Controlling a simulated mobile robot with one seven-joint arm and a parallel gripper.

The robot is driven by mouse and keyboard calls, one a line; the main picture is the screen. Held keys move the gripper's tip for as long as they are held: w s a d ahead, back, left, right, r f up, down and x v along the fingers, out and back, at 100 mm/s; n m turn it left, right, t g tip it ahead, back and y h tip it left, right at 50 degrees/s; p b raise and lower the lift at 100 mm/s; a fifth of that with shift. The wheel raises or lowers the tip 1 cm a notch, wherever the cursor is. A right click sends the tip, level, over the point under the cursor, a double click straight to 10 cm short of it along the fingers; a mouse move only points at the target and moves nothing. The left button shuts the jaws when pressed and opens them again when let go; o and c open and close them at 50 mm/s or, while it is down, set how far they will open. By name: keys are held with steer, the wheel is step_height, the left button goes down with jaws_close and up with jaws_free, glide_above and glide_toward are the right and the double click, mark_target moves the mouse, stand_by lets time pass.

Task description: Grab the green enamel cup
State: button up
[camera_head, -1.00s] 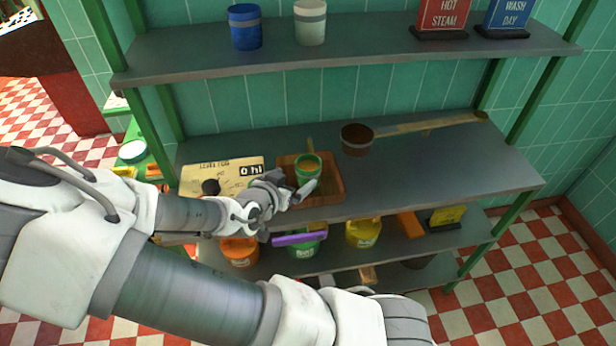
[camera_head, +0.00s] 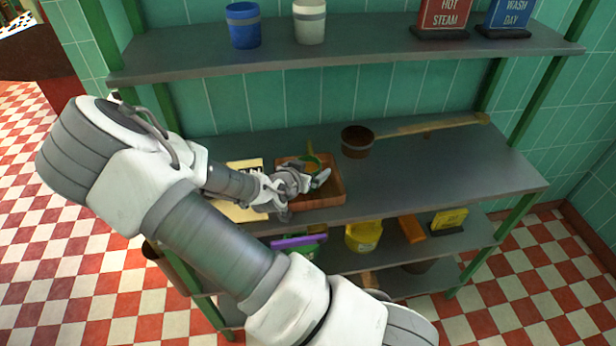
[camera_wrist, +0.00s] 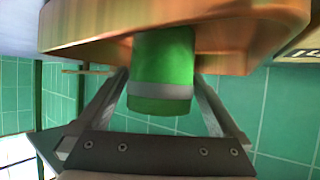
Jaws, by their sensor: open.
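The green enamel cup (camera_wrist: 163,62), with a grey band, is in the middle of the wrist view, between the two fingers of my gripper (camera_wrist: 161,80). The fingers are apart, one on each side of the cup; I cannot tell whether they touch it. In the head view, only a little of the cup's green (camera_head: 323,159) shows behind my gripper (camera_head: 314,174). The cup is at the brown tray (camera_head: 322,203) on the middle shelf. The tray also shows along the top of the wrist view (camera_wrist: 262,22).
A dark brown pot (camera_head: 357,144) stands behind the tray to the right. A cream sign (camera_head: 240,212) is left of the tray, partly behind my arm. The upper shelf (camera_head: 360,48) runs above. The middle shelf's right part (camera_head: 450,170) is largely clear.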

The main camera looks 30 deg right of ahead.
mark_target(313, 166)
steer(key=shift+x, duration=1.15)
steer(key=c, duration=1.2)
steer(key=shift+r, duration=0.1)
steer(key=shift+c, duration=0.2)
